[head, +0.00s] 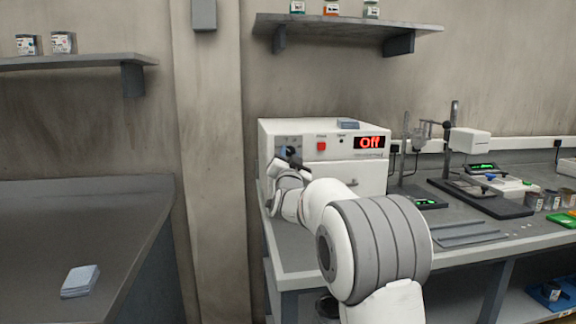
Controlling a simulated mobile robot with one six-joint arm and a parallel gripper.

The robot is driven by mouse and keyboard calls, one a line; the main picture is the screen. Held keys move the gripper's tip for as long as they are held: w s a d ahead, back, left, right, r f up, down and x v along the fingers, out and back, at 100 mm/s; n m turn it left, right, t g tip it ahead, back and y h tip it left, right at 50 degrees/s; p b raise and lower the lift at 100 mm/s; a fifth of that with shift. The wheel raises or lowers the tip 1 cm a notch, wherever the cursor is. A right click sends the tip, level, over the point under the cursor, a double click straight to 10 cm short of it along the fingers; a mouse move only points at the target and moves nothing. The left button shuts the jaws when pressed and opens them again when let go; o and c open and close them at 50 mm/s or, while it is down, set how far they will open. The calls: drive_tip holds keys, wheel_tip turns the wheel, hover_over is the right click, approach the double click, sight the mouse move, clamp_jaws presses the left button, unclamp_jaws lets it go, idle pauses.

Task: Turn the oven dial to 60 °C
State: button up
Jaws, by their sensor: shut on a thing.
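The white oven (352,175) stands on the grey bench at centre. Its display (369,143) reads "Off" in red. A red button (321,146) sits on its panel. The oven dial (289,153) is at the left of the panel, dark and mostly hidden behind my gripper. My gripper (288,158) is at the dial and shut on it. The dial's pointer and scale marks are too small and covered to read.
A stirrer stand (407,150) and a scale with a green display (430,202) stand right of the oven. Several small cans (551,201) are at far right. A shelf (345,24) hangs above. The left bench (60,230) is mostly bare, with a light blue stack (80,281).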

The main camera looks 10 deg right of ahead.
drive_tip(key=m+g+h, duration=0.1)
drive_tip(key=m, duration=0.2)
drive_tip(key=shift+a+r+m, duration=0.1)
drive_tip(key=shift+a+m, duration=0.05)
drive_tip(key=shift+m, duration=0.25)
drive_tip(key=m, duration=0.1)
drive_tip(key=m+g+h, duration=0.1)
drive_tip(key=m, duration=0.1)
drive_tip(key=shift+r+h, duration=0.2)
drive_tip(key=shift+h, duration=0.1)
drive_tip(key=m+g+p, duration=0.1)
drive_tip(key=m, duration=0.1)
drive_tip(key=m+g+p, duration=0.1)
drive_tip(key=m+p, duration=0.2)
drive_tip(key=m, duration=0.2)
drive_tip(key=shift+a+r+g+p, duration=0.1)
drive_tip(key=shift+r+g+p, duration=0.2)
drive_tip(key=shift+g, duration=0.1)
drive_tip(key=m+g+p, duration=0.1)
drive_tip(key=m+p, duration=0.2)
drive_tip(key=shift+r, duration=0.15)
drive_tip(key=m+g+y+p, duration=0.1)
drive_tip(key=m+p, duration=0.2)
drive_tip(key=shift+r+y, duration=0.15)
drive_tip(key=shift+y, duration=0.25)
drive_tip(key=m+y+p, duration=0.1)
drive_tip(key=m, duration=0.1)
drive_tip(key=m+g+y+p, duration=0.1)
drive_tip(key=m+p, duration=0.1)
drive_tip(key=shift+d, duration=0.3)
